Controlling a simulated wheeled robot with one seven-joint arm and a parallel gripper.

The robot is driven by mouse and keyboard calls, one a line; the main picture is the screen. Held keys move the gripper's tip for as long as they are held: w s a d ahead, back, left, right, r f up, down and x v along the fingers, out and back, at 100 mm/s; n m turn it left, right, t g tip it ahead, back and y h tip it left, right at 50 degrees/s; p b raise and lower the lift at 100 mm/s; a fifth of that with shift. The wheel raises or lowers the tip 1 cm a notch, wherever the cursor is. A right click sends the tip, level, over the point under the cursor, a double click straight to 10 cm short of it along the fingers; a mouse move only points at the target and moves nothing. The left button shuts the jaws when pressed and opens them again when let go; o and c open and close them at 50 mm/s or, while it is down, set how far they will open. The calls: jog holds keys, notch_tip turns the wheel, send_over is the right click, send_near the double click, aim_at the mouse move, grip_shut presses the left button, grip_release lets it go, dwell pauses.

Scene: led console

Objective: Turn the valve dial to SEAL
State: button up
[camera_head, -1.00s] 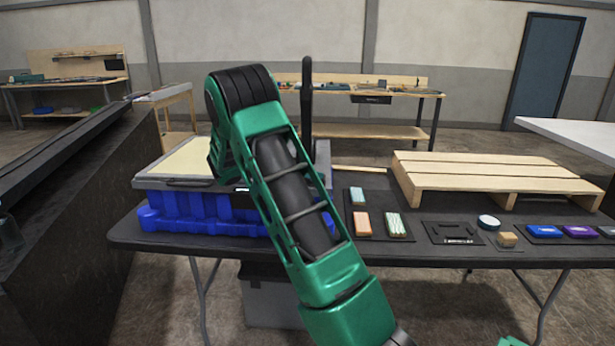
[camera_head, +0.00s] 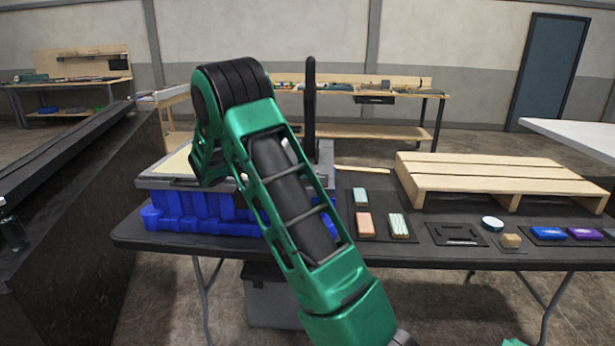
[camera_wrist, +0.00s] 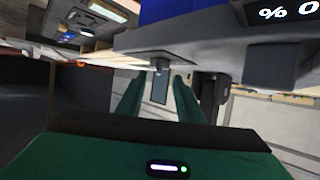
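A grey-topped console (camera_head: 158,182) stands on a blue crate (camera_head: 205,208) at the left of the table, largely behind my green arm in the head view. In the wrist view its grey housing (camera_wrist: 245,35) is close, tilted, with a display reading "% 0" (camera_wrist: 287,12). A small grey knob-like part (camera_wrist: 160,62) and a dark cylindrical part (camera_wrist: 222,88) hang from its edge. I cannot tell whether either is the valve dial, and no SEAL mark is readable. My gripper (camera_wrist: 159,80) shows two green fingers apart, with nothing visible between them; the arm hides it in the head view.
The black table (camera_head: 375,258) also bears a wooden pallet (camera_head: 500,180), several small coloured blocks and a round white-and-teal item (camera_head: 492,223). A tall black post (camera_head: 309,105) rises beside the console. A dark counter (camera_head: 75,230) stands at the left.

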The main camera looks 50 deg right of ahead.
jog(key=shift+v, duration=2.4)
jog(key=s+n+y, duration=0.2)
jog(key=s+y, duration=0.1)
jog(key=s, duration=0.5)
jog(key=s+a+f+n+y, duration=0.2)
jog(key=s+a+n+y, duration=0.3)
jog(key=s+a, duration=0.5)
jog(key=s+a+f+n+t+y, duration=0.1)
jog(key=s+a+n+y, duration=0.4)
jog(key=s+a, duration=0.6)
jog(key=s+f, duration=0.1)
jog(key=s, duration=0.7)
jog(key=shift+s+a+f+n+y, duration=0.2)
jog(key=shift+s+n+y, duration=0.1)
jog(key=shift+s, duration=0.05)
jog(key=shift+w+f, duration=0.25)
jog(key=shift+w, duration=0.35)
